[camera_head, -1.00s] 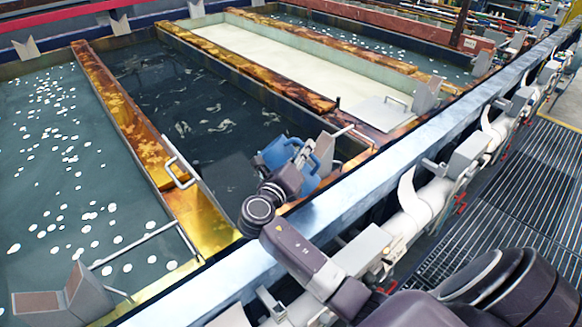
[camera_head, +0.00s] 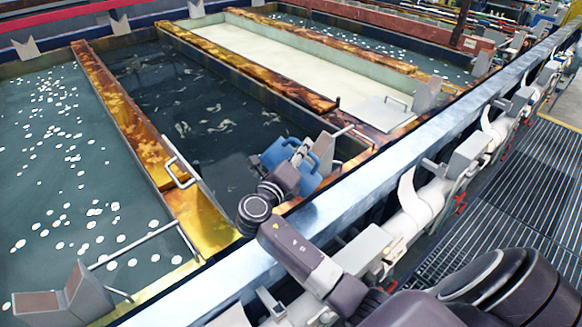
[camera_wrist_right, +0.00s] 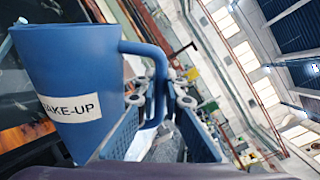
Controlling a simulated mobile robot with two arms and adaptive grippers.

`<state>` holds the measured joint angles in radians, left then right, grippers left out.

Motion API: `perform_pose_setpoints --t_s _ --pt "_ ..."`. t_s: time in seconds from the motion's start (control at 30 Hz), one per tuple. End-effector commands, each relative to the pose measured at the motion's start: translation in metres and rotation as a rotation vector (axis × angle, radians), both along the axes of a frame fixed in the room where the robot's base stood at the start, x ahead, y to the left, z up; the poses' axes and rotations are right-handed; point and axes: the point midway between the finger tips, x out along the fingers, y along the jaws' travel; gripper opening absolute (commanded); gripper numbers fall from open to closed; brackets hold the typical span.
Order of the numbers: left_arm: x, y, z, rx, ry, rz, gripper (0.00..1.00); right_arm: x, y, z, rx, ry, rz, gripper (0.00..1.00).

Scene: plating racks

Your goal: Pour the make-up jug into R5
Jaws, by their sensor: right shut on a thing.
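The blue make-up jug (camera_head: 273,153) is over the near right end of a dark tank (camera_head: 195,110) with pale streaks on its surface. In the right wrist view the jug (camera_wrist_right: 68,55) fills the left side, with a white label reading "AKE-UP" and a loop handle. My right gripper (camera_head: 303,158) is shut on the jug's handle; its blue pads (camera_wrist_right: 158,128) flank the handle in the right wrist view. The jug's contents and any stream are hidden. No R5 label is readable. My left gripper is not in view.
A tank with white floating bits (camera_head: 60,150) lies left, and a pale cream tank (camera_head: 290,55) lies to the right of the dark one. Stained divider ledges (camera_head: 125,110) separate them. A steel rail (camera_head: 350,190) and white pipe fittings run along the front.

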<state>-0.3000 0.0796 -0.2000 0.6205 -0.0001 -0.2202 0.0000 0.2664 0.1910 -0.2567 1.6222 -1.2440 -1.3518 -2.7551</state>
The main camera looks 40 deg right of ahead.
Motion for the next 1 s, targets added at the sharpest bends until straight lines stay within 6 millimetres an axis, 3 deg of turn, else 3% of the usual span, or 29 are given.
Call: perform_pose_setpoints --t_s 1.0 --pt "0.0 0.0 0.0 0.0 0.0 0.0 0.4 0.012 0.006 0.0 -0.082 0.137 0.0 0.0"
